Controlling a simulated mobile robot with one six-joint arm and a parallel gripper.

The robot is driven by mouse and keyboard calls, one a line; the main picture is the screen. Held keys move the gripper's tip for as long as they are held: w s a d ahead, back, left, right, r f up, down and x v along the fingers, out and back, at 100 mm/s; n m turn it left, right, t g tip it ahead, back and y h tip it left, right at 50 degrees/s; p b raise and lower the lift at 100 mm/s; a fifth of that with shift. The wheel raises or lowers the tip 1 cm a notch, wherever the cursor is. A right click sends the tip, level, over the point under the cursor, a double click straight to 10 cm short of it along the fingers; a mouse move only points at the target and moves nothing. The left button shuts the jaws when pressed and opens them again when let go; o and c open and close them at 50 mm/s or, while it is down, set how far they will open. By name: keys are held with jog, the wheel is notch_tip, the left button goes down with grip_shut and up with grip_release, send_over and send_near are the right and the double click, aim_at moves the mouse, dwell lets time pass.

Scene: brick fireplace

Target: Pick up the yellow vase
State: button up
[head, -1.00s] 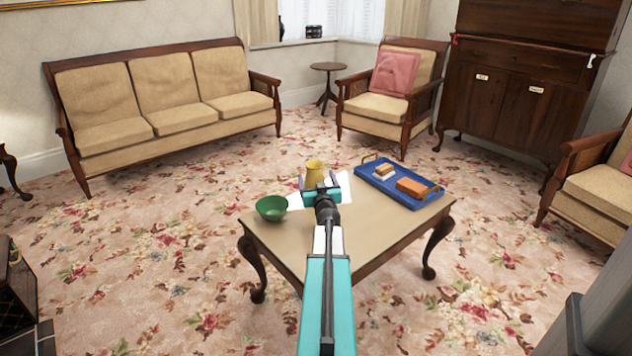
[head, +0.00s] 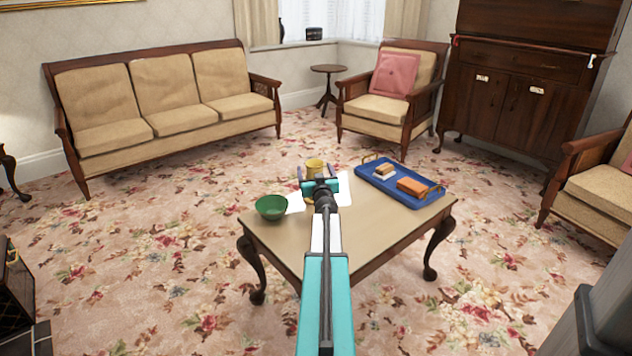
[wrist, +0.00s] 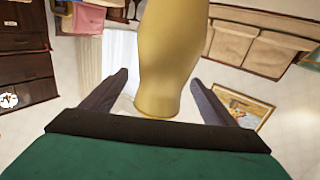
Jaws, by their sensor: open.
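The yellow vase (head: 315,164) stands on the coffee table (head: 300,245), and its lower part is mostly hidden behind my gripper (head: 318,174) in the head view. In the wrist view, the vase (wrist: 170,50) fills the upper middle and its body lies between the two dark fingers of my gripper (wrist: 158,78). The fingers are spread, with visible gaps on both sides of the vase. The wrist picture looks upside down.
A green bowl (head: 271,208) sits to the left of the vase on the table. A blue tray (head: 424,200) with an orange-brown block (head: 412,186) and a smaller stacked item (head: 384,172) lies to the right. White paper-like sheets lie under the gripper area. The near tabletop is clear.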

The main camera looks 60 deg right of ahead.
aim_at(316, 164)
dwell(0.4)
jog(key=c, duration=1.3)
jog(key=shift+c, duration=0.2)
jog(key=shift+r, duration=0.1)
notch_tip(316, 164, up, 3)
jog(key=p, duration=0.3)
jog(key=shift+r, duration=0.2)
jog(key=shift+s+a+r, duration=0.15)
jog(key=shift+s+a, duration=0.05)
jog(key=shift+s, duration=0.1)
jog(key=s+a+p, duration=0.2)
jog(key=s+p, duration=0.1)
jog(key=s, duration=0.4)
jog(key=s+a+r+p, duration=0.1)
jog(key=s+a+p, duration=0.1)
jog(key=s, duration=0.5)
jog(key=shift+s+a+p, duration=0.2)
jog(key=shift+a+p, duration=0.2)
jog(key=shift+a, duration=0.25)
